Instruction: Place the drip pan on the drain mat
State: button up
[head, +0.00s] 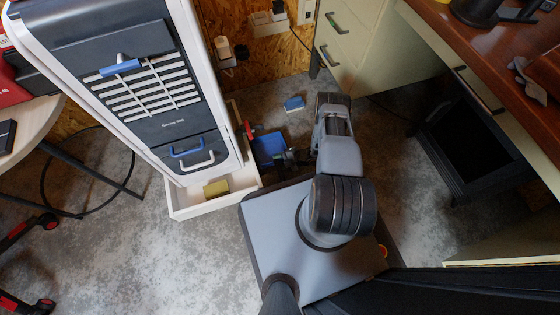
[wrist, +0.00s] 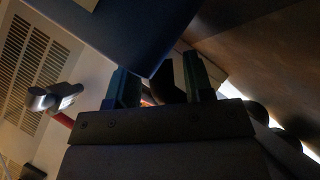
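A blue, flat-sided piece that looks like the drip pan (head: 270,149) is low beside the right side of the tall white machine in the head view. In the wrist view the dark blue pan (wrist: 140,28) fills the top middle, one corner pointing down between my fingers. My gripper (wrist: 160,75) is at this corner, its two teal-edged fingers apart. A dark shape lies between the fingers; I cannot tell whether they grip it. In the head view my gripper (head: 288,158) is small and partly hidden by my arm. I cannot make out a drain mat.
The white machine (head: 150,90) stands in a pale tray (head: 190,212) with a yellow block (head: 216,188). A red lever (head: 249,130) sticks out at its side. A small blue block (head: 294,104) lies on the floor. Drawers (head: 350,40) and a wooden desk (head: 480,40) stand right.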

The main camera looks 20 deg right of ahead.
jog(key=shift+o, duration=0.7)
jog(key=shift+r, duration=0.1)
